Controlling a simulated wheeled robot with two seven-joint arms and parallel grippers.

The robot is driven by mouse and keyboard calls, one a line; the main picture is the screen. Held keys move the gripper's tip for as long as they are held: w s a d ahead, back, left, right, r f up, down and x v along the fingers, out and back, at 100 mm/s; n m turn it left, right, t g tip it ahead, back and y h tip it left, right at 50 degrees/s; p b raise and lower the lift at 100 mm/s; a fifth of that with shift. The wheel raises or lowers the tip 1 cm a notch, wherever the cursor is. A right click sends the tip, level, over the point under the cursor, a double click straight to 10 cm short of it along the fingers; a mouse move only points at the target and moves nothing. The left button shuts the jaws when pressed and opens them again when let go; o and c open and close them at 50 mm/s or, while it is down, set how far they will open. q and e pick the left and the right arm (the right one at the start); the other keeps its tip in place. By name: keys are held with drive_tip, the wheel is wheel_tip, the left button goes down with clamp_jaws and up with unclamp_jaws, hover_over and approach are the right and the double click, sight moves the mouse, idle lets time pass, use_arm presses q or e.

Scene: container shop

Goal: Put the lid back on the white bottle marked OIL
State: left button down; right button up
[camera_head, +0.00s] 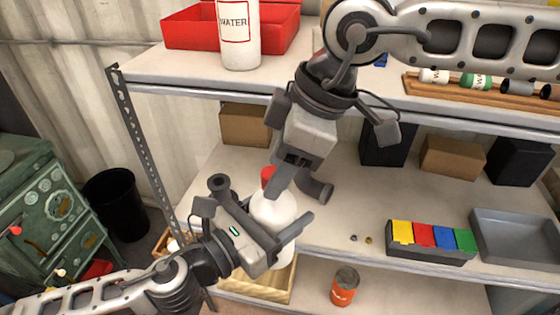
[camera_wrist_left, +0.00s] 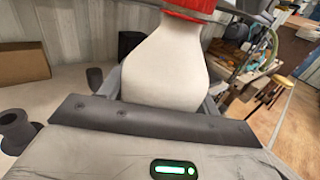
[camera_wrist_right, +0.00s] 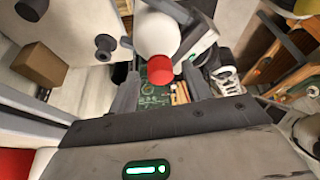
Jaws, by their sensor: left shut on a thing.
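A white bottle (camera_head: 272,212) stands roughly upright in my left gripper (camera_head: 290,235), which is shut around its body; no marking shows on its visible side. The bottle also shows in the left wrist view (camera_wrist_left: 165,65). A red lid (camera_head: 267,173) is at the top of the bottle, and in the left wrist view it (camera_wrist_left: 190,6) appears at the neck; I cannot tell whether it is fully seated. My right gripper (camera_head: 284,184) is just above and beside the bottle top.
A white WATER bottle (camera_head: 240,40) and red bin (camera_head: 190,28) stand on the upper shelf. The lower shelf holds a four-colour box (camera_head: 430,252), a grey tray (camera_head: 515,240) and cartons (camera_head: 245,124). An orange can (camera_head: 344,287) and wooden crate (camera_head: 240,285) are below.

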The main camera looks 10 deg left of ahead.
drive_tip(key=shift+r, duration=2.3)
drive_tip(key=shift+c, duration=0.4)
